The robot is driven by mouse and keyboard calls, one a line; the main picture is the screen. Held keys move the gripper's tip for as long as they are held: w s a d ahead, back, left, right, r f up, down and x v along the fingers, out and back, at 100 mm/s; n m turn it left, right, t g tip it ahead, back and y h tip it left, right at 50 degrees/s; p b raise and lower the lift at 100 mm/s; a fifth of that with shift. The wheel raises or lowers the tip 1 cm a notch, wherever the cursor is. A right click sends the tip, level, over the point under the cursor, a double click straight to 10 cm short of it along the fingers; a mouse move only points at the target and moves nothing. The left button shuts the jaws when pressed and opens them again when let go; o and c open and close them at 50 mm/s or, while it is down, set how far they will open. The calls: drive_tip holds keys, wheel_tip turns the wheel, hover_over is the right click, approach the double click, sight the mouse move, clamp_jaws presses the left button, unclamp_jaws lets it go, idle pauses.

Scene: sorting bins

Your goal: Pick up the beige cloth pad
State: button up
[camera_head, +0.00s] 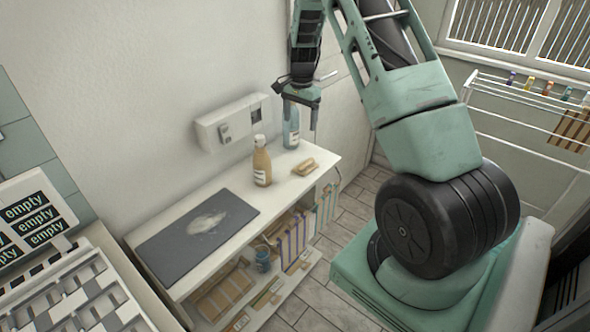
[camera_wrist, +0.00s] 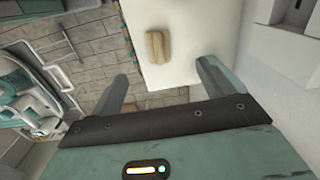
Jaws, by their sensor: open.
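The beige cloth pad (camera_head: 305,167) lies flat near the right end of the white shelf top. It also shows in the wrist view (camera_wrist: 157,46), near the top middle and ahead of the gap between the fingers. My gripper (camera_head: 302,112) hangs above the shelf top, over the area of the pad and the blue bottle. In the wrist view its two fingers (camera_wrist: 165,88) are spread apart with nothing between them. The pad and the gripper are clearly apart.
A tan bottle (camera_head: 262,163) stands left of the pad. A blue bottle (camera_head: 291,128) stands behind it, close under my gripper. A dark mat (camera_head: 170,250) with a pale smear covers the shelf's left part. A white box (camera_head: 232,120) hangs on the wall. The shelf (camera_head: 235,228) is clear around the pad.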

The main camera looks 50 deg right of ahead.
drive_tip(key=d+f+m, duration=0.1)
drive_tip(key=d+f, duration=0.1)
drive_tip(key=d, duration=0.1)
drive_tip(key=p, duration=0.4)
hover_over(306, 161)
drive_tip(key=f, duration=1)
drive_tip(key=shift+d, duration=0.2)
drive_tip(key=shift+a+f+p, duration=0.15)
drive_tip(key=shift+f+p, duration=0.55)
drive_tip(key=shift+f, duration=0.95)
drive_tip(key=shift+a+f+p, duration=0.1)
drive_tip(key=shift+f+p, duration=0.55)
drive_tip(key=shift+f, duration=1)
drive_tip(key=c, duration=1.1)
